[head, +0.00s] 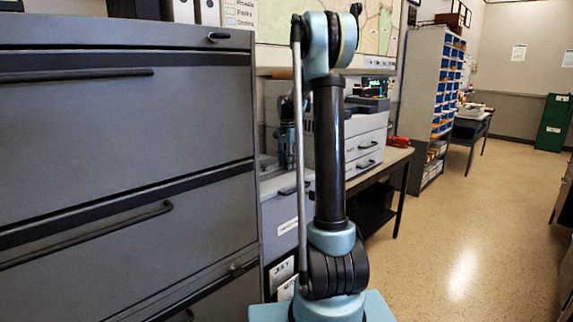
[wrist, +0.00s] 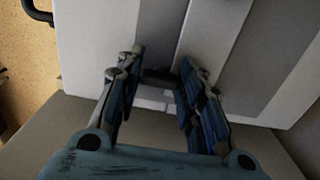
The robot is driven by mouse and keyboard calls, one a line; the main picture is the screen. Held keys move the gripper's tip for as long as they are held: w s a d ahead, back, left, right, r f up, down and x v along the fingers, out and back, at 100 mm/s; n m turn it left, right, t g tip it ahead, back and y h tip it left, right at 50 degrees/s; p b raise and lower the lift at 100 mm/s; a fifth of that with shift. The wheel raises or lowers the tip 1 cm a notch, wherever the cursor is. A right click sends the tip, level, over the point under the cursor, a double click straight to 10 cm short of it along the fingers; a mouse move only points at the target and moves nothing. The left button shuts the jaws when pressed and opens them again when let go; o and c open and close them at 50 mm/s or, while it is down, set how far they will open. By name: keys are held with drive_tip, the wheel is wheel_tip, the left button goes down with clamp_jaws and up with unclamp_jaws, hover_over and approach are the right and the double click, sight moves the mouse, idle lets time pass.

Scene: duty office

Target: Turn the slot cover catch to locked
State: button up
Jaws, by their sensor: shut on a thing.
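In the wrist view my gripper (wrist: 163,80) has its two blue-padded fingers around a small dark piece (wrist: 157,76), which looks like the slot cover catch. The piece sits on a pale grey box face (wrist: 110,35), beside a lighter vertical strip (wrist: 212,40). The fingers hide much of it, so I cannot tell which way it is turned. In the head view my gripper (head: 287,145) shows small behind my arm, close to the grey box unit (head: 360,135). The catch is hidden there.
A large dark grey drawer cabinet (head: 120,130) with bar handles stands close on the left. The grey box unit stands on a desk (head: 385,165) with a red item (head: 398,142) near its right end. Shelving with blue bins (head: 435,100) is behind. The floor at right is clear.

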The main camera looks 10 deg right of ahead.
drive_tip(key=o, duration=1.1)
drive_tip(key=shift+c, duration=0.2)
wheel_tip(320, 180, up, 12)
